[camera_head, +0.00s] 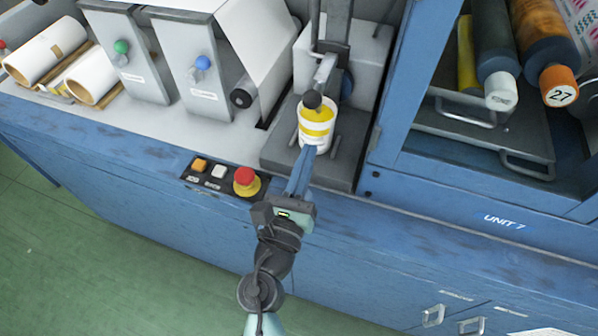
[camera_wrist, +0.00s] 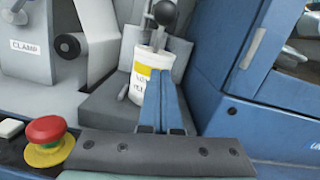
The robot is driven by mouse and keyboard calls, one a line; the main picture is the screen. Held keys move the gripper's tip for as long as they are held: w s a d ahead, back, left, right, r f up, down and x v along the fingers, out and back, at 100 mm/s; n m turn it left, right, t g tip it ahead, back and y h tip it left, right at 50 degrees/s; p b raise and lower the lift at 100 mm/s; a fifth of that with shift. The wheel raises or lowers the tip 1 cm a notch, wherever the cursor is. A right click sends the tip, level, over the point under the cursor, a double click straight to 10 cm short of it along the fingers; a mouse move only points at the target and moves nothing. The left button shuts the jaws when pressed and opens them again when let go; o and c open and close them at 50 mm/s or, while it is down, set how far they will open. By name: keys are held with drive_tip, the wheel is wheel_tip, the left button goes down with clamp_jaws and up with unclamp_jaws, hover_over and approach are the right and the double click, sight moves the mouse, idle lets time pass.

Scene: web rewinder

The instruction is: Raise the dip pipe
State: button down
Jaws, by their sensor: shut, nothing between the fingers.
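A white pot with a yellow band (camera_head: 316,128) stands on a dark grey plate; it also shows in the wrist view (camera_wrist: 140,84). A black ball knob (camera_head: 312,99) is at the pot's mouth in the head view, on a grey metal lever (camera_head: 325,70) from the upright post behind. The knob (camera_wrist: 164,12) shows above the pot in the wrist view. I cannot clearly make out the dip pipe; the pot's inside is hidden. My gripper (camera_head: 308,150) has its blue fingers together and empty, tips just in front of the pot's lower side. In the wrist view the fingertips (camera_wrist: 161,72) overlap the pot's right side.
A red emergency stop button (camera_head: 246,178) and small push buttons lie left of my gripper. A blue cabinet frame (camera_head: 395,90) rises close on the right. Grey clamp plates (camera_head: 190,70) and white rolls stand at the left.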

drive_tip(key=x, duration=0.3)
drive_tip(key=shift+w+d+r, duration=0.15)
drive_tip(key=shift+w+r, duration=0.05)
drive_tip(key=shift+w, duration=0.05)
drive_tip(key=r+p, duration=0.2)
drive_tip(key=shift+a+r, duration=0.25)
drive_tip(key=shift+r, duration=0.05)
drive_tip(key=shift+w+a+r+p, duration=0.1)
drive_tip(key=shift+w+r+p, duration=0.05)
drive_tip(key=shift+r+p, duration=0.4)
wheel_tip(320, 180, up, 18)
drive_tip(key=p, duration=1.7)
hover_over(318, 126)
drive_tip(key=a+v, duration=0.1)
drive_tip(key=v, duration=0.2)
drive_tip(key=shift+d, duration=0.1)
